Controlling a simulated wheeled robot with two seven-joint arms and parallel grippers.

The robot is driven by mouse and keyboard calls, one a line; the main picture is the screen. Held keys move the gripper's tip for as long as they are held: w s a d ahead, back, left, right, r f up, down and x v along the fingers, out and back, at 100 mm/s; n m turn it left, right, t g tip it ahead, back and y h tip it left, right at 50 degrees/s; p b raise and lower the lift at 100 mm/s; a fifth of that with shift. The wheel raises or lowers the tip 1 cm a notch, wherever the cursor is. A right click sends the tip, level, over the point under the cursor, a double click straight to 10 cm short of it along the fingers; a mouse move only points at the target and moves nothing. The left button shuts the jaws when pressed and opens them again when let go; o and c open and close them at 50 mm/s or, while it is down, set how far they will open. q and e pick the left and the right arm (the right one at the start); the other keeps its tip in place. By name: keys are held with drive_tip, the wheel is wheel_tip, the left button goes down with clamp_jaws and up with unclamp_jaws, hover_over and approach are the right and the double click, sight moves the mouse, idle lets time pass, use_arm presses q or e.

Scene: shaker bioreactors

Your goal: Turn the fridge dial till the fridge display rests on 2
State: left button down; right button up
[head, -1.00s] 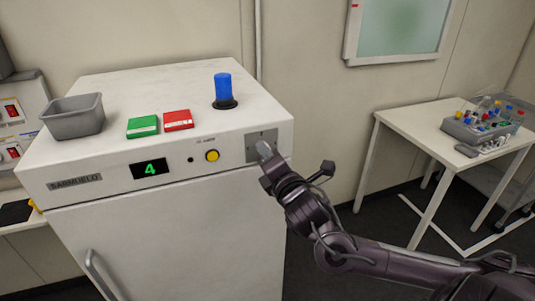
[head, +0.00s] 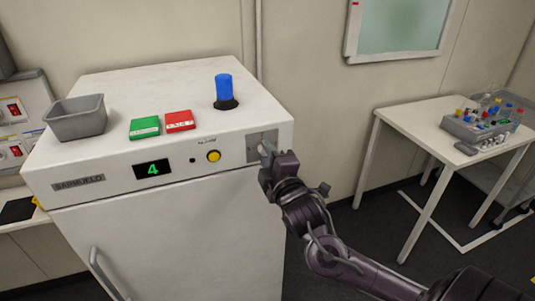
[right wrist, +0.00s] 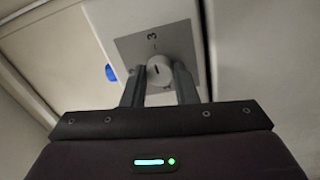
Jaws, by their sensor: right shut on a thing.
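The fridge (head: 180,200) is a white cabinet with a black display (head: 152,169) that reads a green 4. Its dial sits on a grey square plate (head: 262,145) at the right end of the front panel and is mostly hidden by my right gripper (head: 266,153) in the head view. In the right wrist view the dial (right wrist: 159,70) is a round white knob with a dark mark, and a 3 is printed on the plate beyond it. My right gripper's fingers (right wrist: 160,88) are shut on the dial, one on each side. My left gripper is not in view.
A yellow button (head: 213,156) sits left of the dial. On the fridge top are a grey bin (head: 76,119), a green box (head: 145,127), a red box (head: 180,121) and a blue-capped item (head: 224,89). A white table (head: 435,130) with a tube rack stands at right.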

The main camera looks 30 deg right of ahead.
idle(0.5)
drive_tip(key=o, duration=1)
drive_tip(key=shift+s+a+f+b, duration=0.1)
drive_tip(key=shift+s+f+b, duration=0.15)
drive_tip(key=shift+s, duration=0.2)
drive_tip(key=b+v, duration=0.2)
drive_tip(key=v, duration=0.5)
drive_tip(key=shift+r, duration=0.2)
